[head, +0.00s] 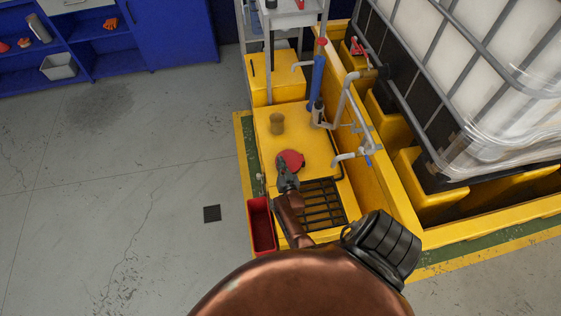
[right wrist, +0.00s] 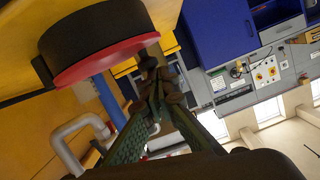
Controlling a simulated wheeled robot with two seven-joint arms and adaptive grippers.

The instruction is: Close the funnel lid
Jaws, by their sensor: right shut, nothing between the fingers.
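The red round funnel part (head: 292,158) is at the yellow platform beside the pipes. In the right wrist view the red round part (right wrist: 105,62) has a dark rim and fills the upper left. I cannot tell how far its lid stands open. My right gripper (head: 288,166) is shut and empty, with its fingertips close against the near side of the red part. In the right wrist view the gripper's fingertips (right wrist: 150,68) are by its right edge; I cannot tell whether they touch. My left gripper is not in view.
A dark grate (head: 323,205) and a red bin (head: 262,226) lie near my forearm. Grey pipes (head: 347,100) and a blue post (head: 317,84) stand to the right. The floor at left is clear.

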